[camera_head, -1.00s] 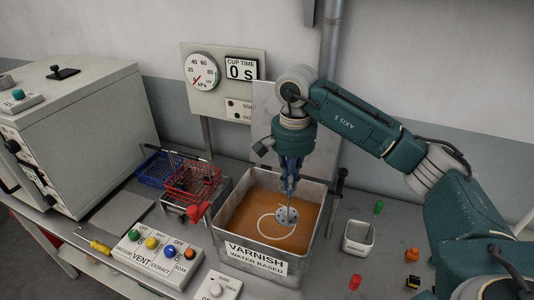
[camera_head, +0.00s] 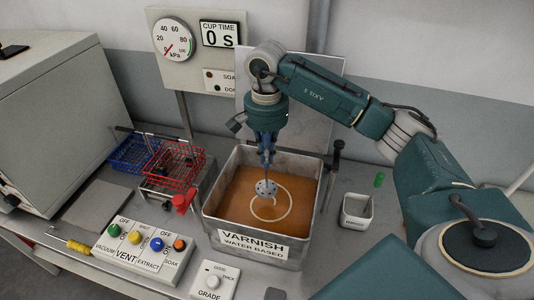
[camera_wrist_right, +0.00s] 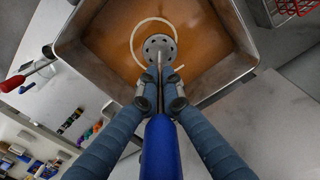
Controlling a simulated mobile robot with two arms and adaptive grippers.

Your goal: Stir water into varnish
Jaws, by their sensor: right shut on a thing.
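The varnish tank (camera_head: 225,224) is a square metal vat labelled VARNISH WATER BASED, holding brown-orange varnish (camera_head: 300,196). A pale ring (camera_head: 289,211) shows on the liquid. My right gripper (camera_head: 267,158) is over the tank, shut on an upright stirrer with a perforated round disc (camera_head: 266,189). In the right wrist view, the fingers (camera_wrist_right: 160,92) close around the stirrer's shaft, with its blue handle (camera_wrist_right: 160,148) between them. The disc (camera_wrist_right: 160,48) lies at the ring's edge. I cannot tell whether it touches the liquid. My left gripper is out of view.
Red (camera_head: 175,165) and blue (camera_head: 132,156) wire baskets stand left of the tank. A button panel (camera_head: 145,257) and a grade box (camera_head: 213,281) stand in front. A small white pot (camera_head: 356,211) is right of the tank. The gauge panel (camera_head: 197,62) stands behind.

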